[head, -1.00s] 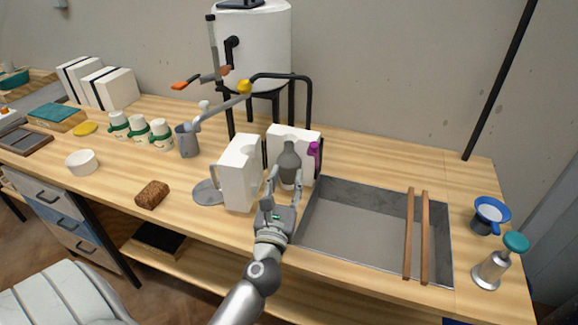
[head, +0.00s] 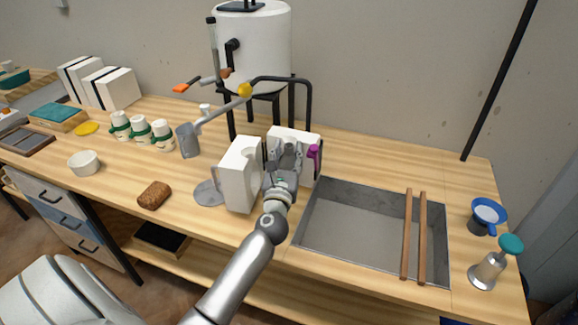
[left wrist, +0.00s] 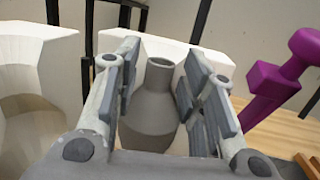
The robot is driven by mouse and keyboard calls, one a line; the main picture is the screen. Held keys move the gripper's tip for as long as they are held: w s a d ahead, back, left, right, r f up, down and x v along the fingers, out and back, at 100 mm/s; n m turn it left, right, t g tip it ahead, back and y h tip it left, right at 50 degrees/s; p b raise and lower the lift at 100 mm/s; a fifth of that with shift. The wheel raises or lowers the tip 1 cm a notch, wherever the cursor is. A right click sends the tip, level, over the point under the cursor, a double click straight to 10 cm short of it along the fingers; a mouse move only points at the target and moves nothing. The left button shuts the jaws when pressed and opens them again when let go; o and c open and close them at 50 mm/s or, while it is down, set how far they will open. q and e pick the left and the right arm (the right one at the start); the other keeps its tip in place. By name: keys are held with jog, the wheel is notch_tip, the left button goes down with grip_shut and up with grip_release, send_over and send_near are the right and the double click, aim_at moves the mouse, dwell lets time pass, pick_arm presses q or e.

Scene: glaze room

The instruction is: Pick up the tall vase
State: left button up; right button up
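The tall vase (left wrist: 150,104) is grey with a narrow neck and a wider body, and stands upright between my fingers in the left wrist view. My left gripper (left wrist: 157,85) is open, with one finger on each side of the vase and a gap at its neck. In the head view my left gripper (head: 284,164) covers most of the vase in front of the white mould half (head: 308,142). Contact lower on the body cannot be made out. My right gripper is not in view.
Another white mould half (head: 242,178) stands close to the left of my gripper. A purple-handled tool (left wrist: 283,78) is on the right. A grey basin (head: 350,228) with two wooden bars (head: 413,235) lies to the right. A brown sponge (head: 154,195) lies at left.

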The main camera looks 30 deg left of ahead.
pick_arm(q)
jog(key=shift+w+a, duration=0.1)
jog(key=shift+w, duration=0.1)
jog(key=c, duration=0.6)
jog(key=shift+r, duration=0.15)
